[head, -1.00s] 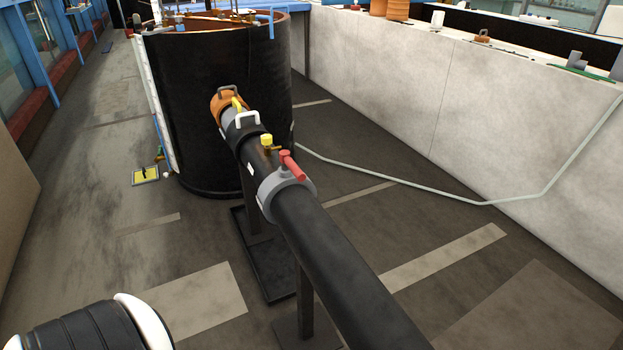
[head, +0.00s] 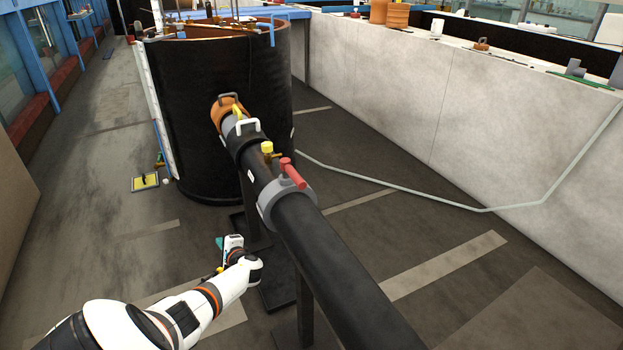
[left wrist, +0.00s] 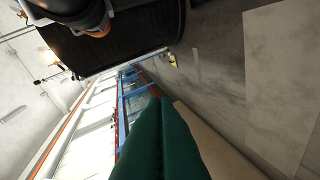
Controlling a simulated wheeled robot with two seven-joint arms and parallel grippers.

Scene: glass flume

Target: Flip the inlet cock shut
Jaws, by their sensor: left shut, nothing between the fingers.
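A black pipe (head: 330,255) runs from the lower right up to a black round tank (head: 225,95). I cannot tell for certain which of these is the inlet cock. My left gripper (head: 219,243) is left of the pipe, apart from it and from all the handles. In the left wrist view its green fingers (left wrist: 163,135) are shut together and empty. My right gripper is not in view.
Dark posts (head: 305,305) carry the pipe above the floor. A white handle (head: 247,125) and an orange pipe end (head: 228,112) are near the tank. A long pale wall (head: 400,100) with a thin hose (head: 400,185) stands on the right.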

